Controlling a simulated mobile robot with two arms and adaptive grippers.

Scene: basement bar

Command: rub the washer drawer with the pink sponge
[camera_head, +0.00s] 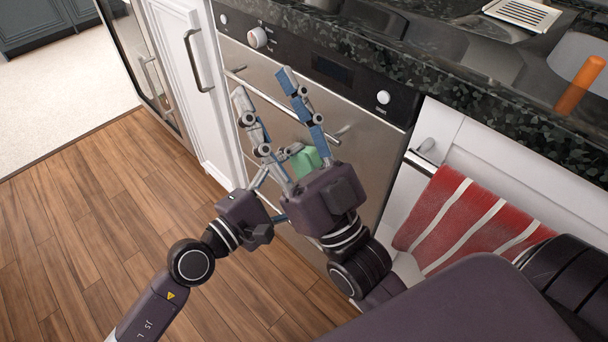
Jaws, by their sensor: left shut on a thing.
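A steel-fronted appliance (368,165) with a dark control panel, a knob and a long handle stands in the counter; it may be the washer. My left gripper (289,153) is in front of its steel front, shut on a small green thing (308,160). My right gripper hides part of the green thing, and I cannot tell whether it touches the front. My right gripper (264,88) is open and empty, its fingers pointing up across the appliance front near the handle. The two grippers overlap in the view. I see no pink sponge.
A red and white striped towel (468,222) hangs right of the appliance. A white cabinet door (180,50) stands left. A dark stone counter (440,90) runs above, with an orange-handled item (580,88) at right. The wooden floor (80,230) is clear.

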